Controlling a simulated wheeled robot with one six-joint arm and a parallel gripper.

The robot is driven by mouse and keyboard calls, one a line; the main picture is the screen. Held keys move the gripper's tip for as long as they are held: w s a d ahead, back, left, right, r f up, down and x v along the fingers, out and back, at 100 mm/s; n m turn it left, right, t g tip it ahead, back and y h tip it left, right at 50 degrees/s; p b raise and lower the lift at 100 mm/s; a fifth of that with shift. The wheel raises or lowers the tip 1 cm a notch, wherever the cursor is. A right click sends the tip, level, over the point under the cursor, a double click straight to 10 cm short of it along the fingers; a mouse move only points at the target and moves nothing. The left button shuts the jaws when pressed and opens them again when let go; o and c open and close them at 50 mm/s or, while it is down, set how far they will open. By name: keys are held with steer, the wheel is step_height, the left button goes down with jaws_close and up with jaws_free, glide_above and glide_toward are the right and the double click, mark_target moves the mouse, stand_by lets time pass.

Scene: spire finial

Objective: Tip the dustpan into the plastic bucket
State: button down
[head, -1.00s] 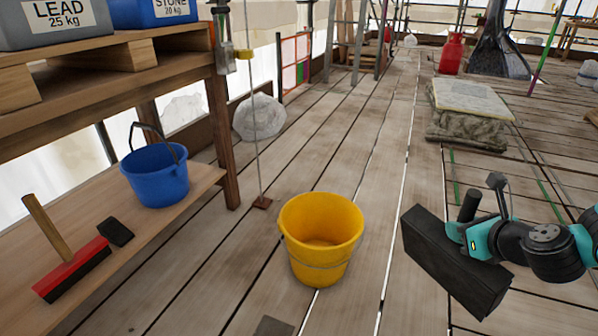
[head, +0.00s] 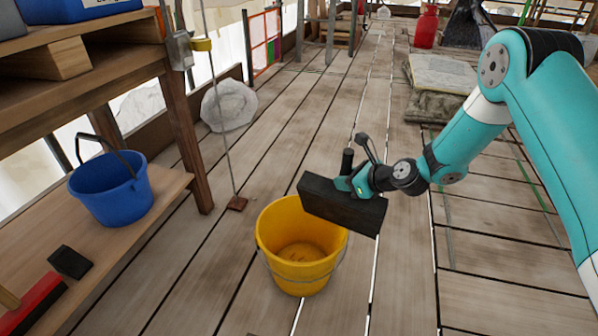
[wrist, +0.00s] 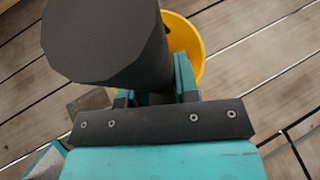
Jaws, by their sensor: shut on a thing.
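My gripper (head: 352,184) is shut on the black dustpan (head: 338,208). Its dark handle (wrist: 105,40) fills the top left of the wrist view, between the fingers. In the head view the dustpan's long dark side faces me and covers the right back rim of the yellow bucket (head: 300,275). The dustpan's inside and any load are hidden. The bucket stands upright on the planks, its visible inside empty. It also shows behind the handle in the wrist view (wrist: 187,45). I cannot tell how far the dustpan is above the rim.
A blue bucket (head: 110,190) and a red brush (head: 35,305) with a black block (head: 70,262) rest on the low wooden shelf at left. A cord hangs to a small floor plate (head: 237,203). A pale sack (head: 228,105) lies behind. Planks at right are clear.

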mark_target(299, 186)
steer(key=w+a+n, duration=0.1)
steer(key=a, duration=0.2)
steer(key=w+a+f+n+g+y, duration=0.1)
steer(key=a, duration=0.3)
steer(key=w+a+g+p, duration=0.1)
steer(key=a, duration=0.3)
steer(key=shift+w+f+n, duration=0.15)
steer(key=shift+f+n, duration=0.25)
steer(key=shift+a, duration=0.25)
steer(key=shift+s+a+f, duration=0.1)
steer(key=shift+s+a, duration=0.1)
steer(key=shift+s, duration=0.1)
steer(key=s+a+f+n+t+b, duration=0.2)
steer(key=s+b, duration=0.6)
steer(key=b, duration=0.8)
steer(key=s+a+f+n+t+y+b, duration=0.1)
steer(key=s+f+n+t+b, duration=0.4)
steer(key=b, duration=1.2)
step_height(299, 186, down, 3)
steer(key=s+a+n, duration=0.1)
steer(key=s, duration=0.1)
steer(key=shift+s+a+n+t+y, duration=0.3)
steer(key=shift+s+n+t, duration=0.05)
steer(key=shift+n+t, duration=0.05)
steer(key=shift+r, duration=0.15)
